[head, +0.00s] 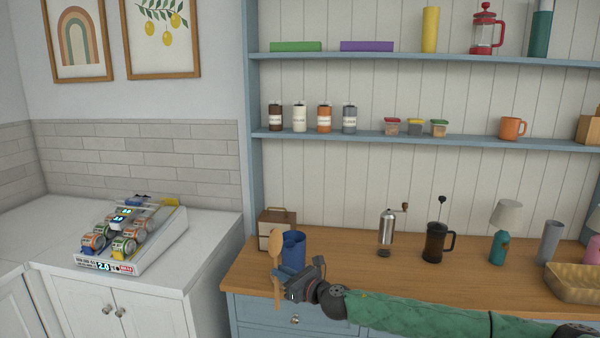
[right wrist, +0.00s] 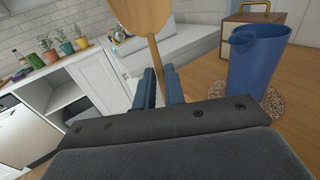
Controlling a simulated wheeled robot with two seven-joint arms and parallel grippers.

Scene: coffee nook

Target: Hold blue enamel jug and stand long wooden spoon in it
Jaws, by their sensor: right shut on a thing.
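The blue enamel jug (head: 294,249) stands upright near the left end of the wooden counter. In the right wrist view the jug (right wrist: 256,66) is at the right, on a round woven mat (right wrist: 272,101). My right gripper (head: 281,284) is shut on the long wooden spoon (head: 276,248), in front of the jug and apart from it. The spoon is nearly upright, bowl end up, handle down past the counter's front edge. In the right wrist view the spoon (right wrist: 150,18) rises between the fingers (right wrist: 159,86). My left gripper is not in view.
A wooden box (head: 270,229) with a handle stands behind the jug. A coffee grinder (head: 388,231) and a black French press (head: 434,243) stand further right. The counter (head: 345,258) is clear between jug and grinder. A can rack (head: 165,235) sits on the white cabinet at left.

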